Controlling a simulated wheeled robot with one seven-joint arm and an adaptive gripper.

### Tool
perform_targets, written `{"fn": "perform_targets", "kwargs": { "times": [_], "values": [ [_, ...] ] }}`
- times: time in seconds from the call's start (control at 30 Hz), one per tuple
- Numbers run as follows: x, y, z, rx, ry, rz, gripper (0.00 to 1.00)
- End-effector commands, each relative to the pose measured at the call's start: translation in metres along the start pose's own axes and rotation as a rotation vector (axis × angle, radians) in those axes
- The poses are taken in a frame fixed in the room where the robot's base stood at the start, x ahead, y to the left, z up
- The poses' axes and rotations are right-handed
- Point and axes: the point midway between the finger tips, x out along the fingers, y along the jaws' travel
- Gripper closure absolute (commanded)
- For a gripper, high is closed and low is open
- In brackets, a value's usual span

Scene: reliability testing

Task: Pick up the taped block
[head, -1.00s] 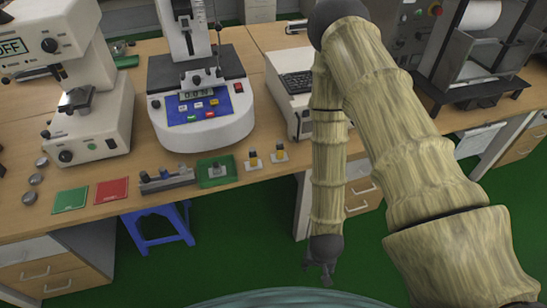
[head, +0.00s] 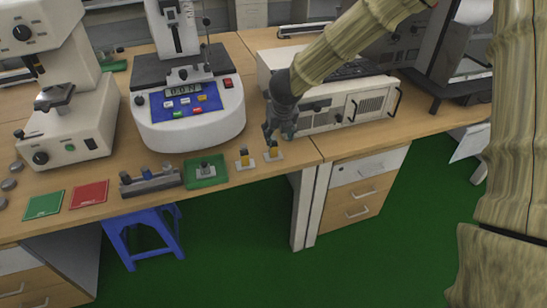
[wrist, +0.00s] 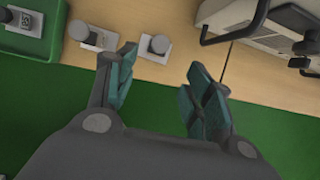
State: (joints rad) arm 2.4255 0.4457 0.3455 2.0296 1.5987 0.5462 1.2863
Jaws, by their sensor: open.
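I cannot tell which is the taped block. A third block (head: 205,169) sits in the green tray (head: 222,181). My gripper (head: 280,138) is open and empty, right at the right block. In the wrist view the right block (wrist: 156,46) is just beyond the gap between my open fingers (wrist: 164,72), and the left block (wrist: 82,33) is farther left.
A white instrument (head: 330,110) with handles stands behind and right of my gripper. A tester with a blue panel (head: 190,125) is behind left. A grey fixture (head: 150,182), red card (head: 89,194) and green card (head: 43,204) lie left. A blue stool (head: 150,240) is below.

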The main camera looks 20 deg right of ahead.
Motion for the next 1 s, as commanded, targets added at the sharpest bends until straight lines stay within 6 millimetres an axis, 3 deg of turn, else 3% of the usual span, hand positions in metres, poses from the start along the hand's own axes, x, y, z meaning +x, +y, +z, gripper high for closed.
{"fn": "perform_targets", "kwargs": {
  "times": [0.17, 0.5, 0.83, 1.0],
  "values": [
    [-0.003, 0.002, 0.009, 0.07, -0.008, 0.016, 0.48],
    [0.038, 0.003, 0.009, 0.066, -0.006, 0.015, 0.48],
    [0.058, 0.004, 0.009, 0.064, -0.007, 0.015, 0.48],
    [0.078, 0.006, 0.008, 0.063, -0.006, 0.015, 0.48]
  ]
}}
